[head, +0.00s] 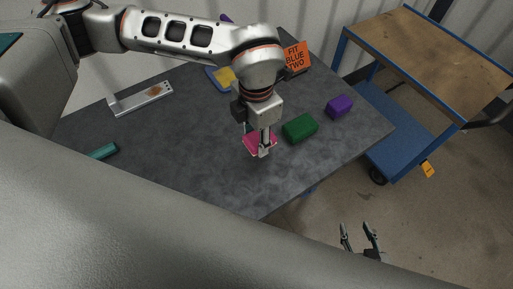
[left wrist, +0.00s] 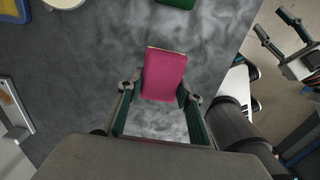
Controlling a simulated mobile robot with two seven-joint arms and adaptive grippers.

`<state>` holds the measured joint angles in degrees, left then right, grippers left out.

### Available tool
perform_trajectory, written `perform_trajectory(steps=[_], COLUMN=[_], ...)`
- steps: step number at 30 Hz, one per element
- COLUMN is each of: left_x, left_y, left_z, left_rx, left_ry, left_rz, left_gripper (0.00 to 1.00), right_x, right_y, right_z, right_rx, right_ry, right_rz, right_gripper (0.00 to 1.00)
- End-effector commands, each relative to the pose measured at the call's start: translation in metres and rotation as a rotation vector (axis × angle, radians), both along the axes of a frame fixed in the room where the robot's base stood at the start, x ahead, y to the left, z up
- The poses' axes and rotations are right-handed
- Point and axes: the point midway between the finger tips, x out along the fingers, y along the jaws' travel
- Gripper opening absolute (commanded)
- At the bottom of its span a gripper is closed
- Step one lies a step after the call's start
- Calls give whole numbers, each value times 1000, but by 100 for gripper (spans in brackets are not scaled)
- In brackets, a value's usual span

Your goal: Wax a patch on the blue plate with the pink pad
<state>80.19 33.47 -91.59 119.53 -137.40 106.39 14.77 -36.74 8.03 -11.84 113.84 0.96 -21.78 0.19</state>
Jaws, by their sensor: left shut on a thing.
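The pink pad (head: 256,139) is in my left gripper (head: 263,151), which is shut on it over the dark table. In the left wrist view the pad (left wrist: 164,76) sits between the two fingers of my left gripper (left wrist: 160,98). I cannot tell whether the pad touches the tabletop. A flat blue piece with a yellow area (head: 212,80), perhaps the blue plate, lies at the back of the table, partly hidden by my left arm. Its corner shows in the left wrist view (left wrist: 24,14). My right gripper (head: 359,233) is open and empty, off the table's front right edge.
A green block (head: 300,129) and a purple block (head: 339,106) lie right of the pad. A metal plate with a brown patch (head: 128,105) and a teal piece (head: 104,152) lie left. An orange sign (head: 297,56) stands behind. A blue cart (head: 400,130) stands right.

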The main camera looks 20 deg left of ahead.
Motion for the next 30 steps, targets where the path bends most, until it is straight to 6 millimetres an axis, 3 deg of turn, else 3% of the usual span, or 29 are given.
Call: perform_trajectory(steps=[8,15,29,30], left_x=[0,0,0,0], left_y=[0,0,0,0], left_z=[-20,-50,-58,-58], left_rx=[0,0,0,1], left_ry=[1,0,0,-1], left_rz=[0,0,-1,0], left_gripper=[13,13,13,43], right_x=[2,4,0,0], right_y=[-1,-1,-1,-1], right_z=[2,5,-3,-3], right_rx=[-2,-1,-1,-2], right_ry=[-6,-11,2,1], right_rz=[-1,-1,-1,0], right_gripper=[40,40,40,40])
